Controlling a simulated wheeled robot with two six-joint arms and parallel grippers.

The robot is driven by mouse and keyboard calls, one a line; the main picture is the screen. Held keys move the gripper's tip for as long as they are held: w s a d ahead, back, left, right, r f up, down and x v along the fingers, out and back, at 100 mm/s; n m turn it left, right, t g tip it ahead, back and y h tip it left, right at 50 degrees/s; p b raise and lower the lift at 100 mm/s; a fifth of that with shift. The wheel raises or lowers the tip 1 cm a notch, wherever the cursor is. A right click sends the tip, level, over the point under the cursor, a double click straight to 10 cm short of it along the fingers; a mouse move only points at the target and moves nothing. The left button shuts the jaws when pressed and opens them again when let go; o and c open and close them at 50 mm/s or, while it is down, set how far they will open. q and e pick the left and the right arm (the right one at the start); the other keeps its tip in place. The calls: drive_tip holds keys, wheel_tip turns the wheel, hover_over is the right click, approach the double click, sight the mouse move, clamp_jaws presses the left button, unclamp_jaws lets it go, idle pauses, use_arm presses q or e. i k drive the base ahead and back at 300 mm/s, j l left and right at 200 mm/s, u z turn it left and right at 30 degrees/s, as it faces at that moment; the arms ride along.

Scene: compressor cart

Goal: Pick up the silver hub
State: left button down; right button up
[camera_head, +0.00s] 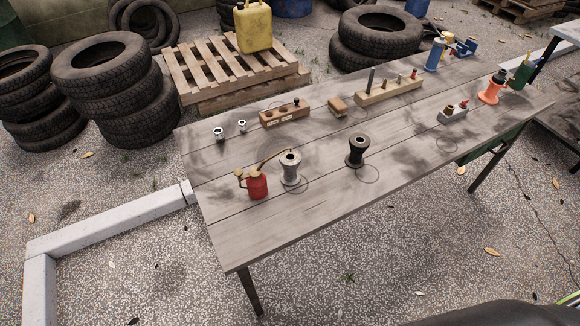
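The silver hub (291,168) is a grey metal spool shape with a flared base and a dark hole in its top. It stands upright on the weathered wooden table (300,225), left of the middle near the front edge. A red oil can (257,186) stands just to its left, and the can's thin brass spout reaches towards the top of the hub; I cannot tell if they touch. A similar dark hub (357,151) stands to its right. Neither of my grippers is in view.
Two small silver fittings (219,134) (242,126) and a wooden block (285,116) lie behind the hub. A peg rack (390,90), an orange hub (492,90) and a blue hub (434,56) stand farther right. The table's front left corner is clear.

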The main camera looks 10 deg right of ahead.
sight(289, 161)
drive_tip(key=i+l+u, duration=0.1)
drive_tip(key=l, duration=0.35)
drive_tip(key=i+l+u, duration=0.1)
drive_tip(key=l, duration=0.35)
drive_tip(key=i+l+u, duration=0.1)
drive_tip(key=l, duration=0.35)
drive_tip(key=i+l+u, duration=0.1)
drive_tip(key=l, duration=0.35)
